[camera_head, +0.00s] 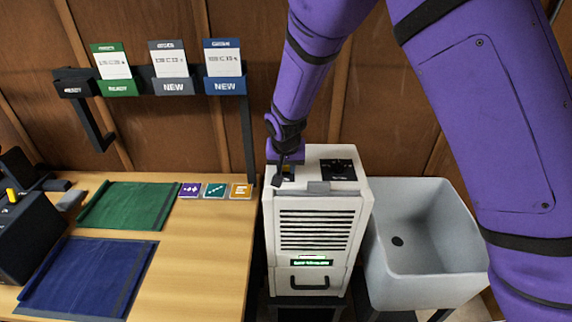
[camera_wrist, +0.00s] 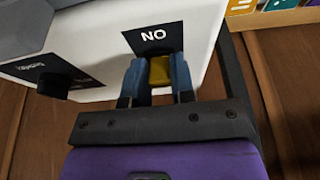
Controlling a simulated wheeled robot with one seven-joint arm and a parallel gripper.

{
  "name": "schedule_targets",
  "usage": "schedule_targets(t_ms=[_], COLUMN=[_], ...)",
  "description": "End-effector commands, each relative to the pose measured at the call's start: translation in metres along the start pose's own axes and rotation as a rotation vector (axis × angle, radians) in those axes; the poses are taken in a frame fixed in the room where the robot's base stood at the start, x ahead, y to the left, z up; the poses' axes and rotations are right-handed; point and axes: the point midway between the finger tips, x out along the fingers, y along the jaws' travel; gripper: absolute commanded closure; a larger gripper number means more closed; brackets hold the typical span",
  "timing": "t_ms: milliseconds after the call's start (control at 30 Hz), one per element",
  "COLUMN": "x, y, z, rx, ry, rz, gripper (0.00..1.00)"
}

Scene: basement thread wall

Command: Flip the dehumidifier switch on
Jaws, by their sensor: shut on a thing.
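A black knob (camera_wrist: 52,84) is to the left.
A grey sink (camera_head: 400,282) stands close on the right. The wooden table (camera_head: 200,250) on the left holds green (camera_head: 130,206) and blue (camera_head: 85,275) mats and small coloured tiles (camera_head: 215,190). A rack (camera_head: 172,85) with labelled cards hangs behind, with a dark post near the dehumidifier.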

Motion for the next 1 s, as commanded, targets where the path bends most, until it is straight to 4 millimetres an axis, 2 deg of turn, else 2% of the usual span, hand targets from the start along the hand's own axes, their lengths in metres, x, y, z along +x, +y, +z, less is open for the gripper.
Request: schedule_targets(t_ms=[467, 500, 600, 867, 1000], x=[-0.0001, -0.0001, 0.0000, -0.0003, -0.0086], y=[-0.0001, -0.0001, -0.0001, 0.0000, -0.0007], z=[0.0000, 0.0000, 0.0001, 0.0002, 0.0003], rx=[0.000, 0.000, 0.000, 0.000, -0.001], ry=[0.013, 0.013, 0.012, 0.012, 0.012], rz=[0.000, 0.000, 0.000, 0.000, -0.001], gripper=[1.00, 0.70, 0.51, 0.51, 0.51])
